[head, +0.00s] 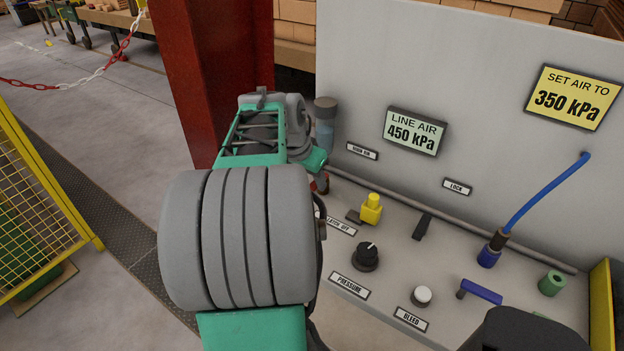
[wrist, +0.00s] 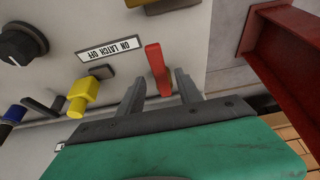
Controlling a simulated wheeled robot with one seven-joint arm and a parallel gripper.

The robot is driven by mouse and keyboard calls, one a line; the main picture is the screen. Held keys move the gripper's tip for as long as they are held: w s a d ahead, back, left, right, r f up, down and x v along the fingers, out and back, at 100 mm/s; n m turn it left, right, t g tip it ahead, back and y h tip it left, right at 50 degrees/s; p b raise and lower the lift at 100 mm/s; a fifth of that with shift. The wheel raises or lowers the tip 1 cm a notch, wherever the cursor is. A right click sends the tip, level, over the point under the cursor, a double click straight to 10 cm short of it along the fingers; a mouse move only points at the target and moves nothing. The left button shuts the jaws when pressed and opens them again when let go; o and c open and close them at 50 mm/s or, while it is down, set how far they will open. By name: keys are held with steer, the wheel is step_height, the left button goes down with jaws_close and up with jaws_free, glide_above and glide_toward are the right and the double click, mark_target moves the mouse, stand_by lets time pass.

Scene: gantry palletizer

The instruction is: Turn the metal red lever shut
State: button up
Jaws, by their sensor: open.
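The red lever (wrist: 157,66) shows in the wrist view beside the latch label (wrist: 110,48). Its free end lies between my two open fingers in the picture, with a finger on each side. I see no clear contact, and the depth between them is hard to judge. My gripper (wrist: 160,82) is open and holds nothing. In the head view only a small bit of red (head: 321,183) shows past my arm, which hides most of the lever and the gripper.
A yellow fitting (head: 371,208), a black pressure knob (head: 366,256), a white bleed button (head: 421,296) and a blue handle (head: 480,291) stand on the panel. A red column (head: 218,70) rises close behind my arm. A yellow mesh fence (head: 38,205) stands at left.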

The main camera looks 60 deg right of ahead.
steer(key=shift+d+f, duration=0.2)
steer(key=shift+f, duration=0.3)
jaws_close()
stand_by(1.1)
